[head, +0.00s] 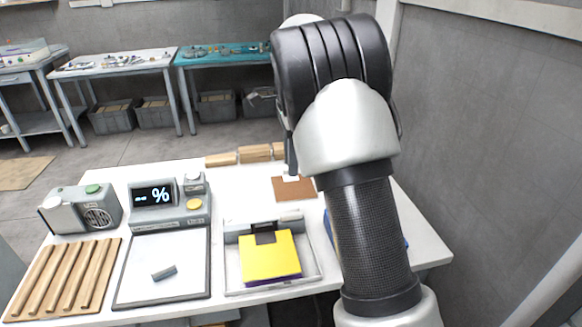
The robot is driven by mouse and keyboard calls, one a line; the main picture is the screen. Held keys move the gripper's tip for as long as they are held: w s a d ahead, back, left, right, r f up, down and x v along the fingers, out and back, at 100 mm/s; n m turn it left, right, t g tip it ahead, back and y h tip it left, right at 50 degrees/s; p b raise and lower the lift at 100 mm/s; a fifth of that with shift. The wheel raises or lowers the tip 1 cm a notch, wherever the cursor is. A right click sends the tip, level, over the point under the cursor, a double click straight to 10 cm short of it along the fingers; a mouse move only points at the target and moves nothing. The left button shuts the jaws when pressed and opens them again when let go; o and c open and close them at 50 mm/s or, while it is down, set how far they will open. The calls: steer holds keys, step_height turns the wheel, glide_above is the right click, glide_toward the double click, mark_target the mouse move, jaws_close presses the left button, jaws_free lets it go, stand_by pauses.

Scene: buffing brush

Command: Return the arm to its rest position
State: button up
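My arm (372,235) rises from the lower right and bends at a large dark and silver joint (335,60) at the top. This joint hides whatever part of the arm lies behind it. I cannot make out my gripper or its fingers, nor whether it holds anything. A narrow dark upright piece (291,157) shows just left of the arm, above a small white item on a brown mat (296,190). I cannot tell whether that piece belongs to my arm or stands on the table. No brush can be clearly made out.
The white table (140,178) holds a ribbed wooden rack (65,277), a grey-framed white board with a small grey block (164,272), a display unit (152,195), a grey device (97,214), a tray with a yellow pad (268,258) and wooden blocks (255,153). A wall stands right.

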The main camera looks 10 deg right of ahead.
steer(key=s+r+n+t+y+p, duration=0.15)
steer(key=s+r+n+p, duration=0.45)
steer(key=s+r, duration=0.85)
steer(key=s+r+n+t+h+p, duration=0.1)
steer(key=s+r+n+t+p, duration=0.2)
steer(key=s+n, duration=0.9)
steer(key=s+t, duration=0.1)
steer(key=s, duration=0.4)
steer(key=shift+s+a, duration=0.15)
steer(key=shift+s, duration=0.1)
steer(key=shift+h, duration=0.25)
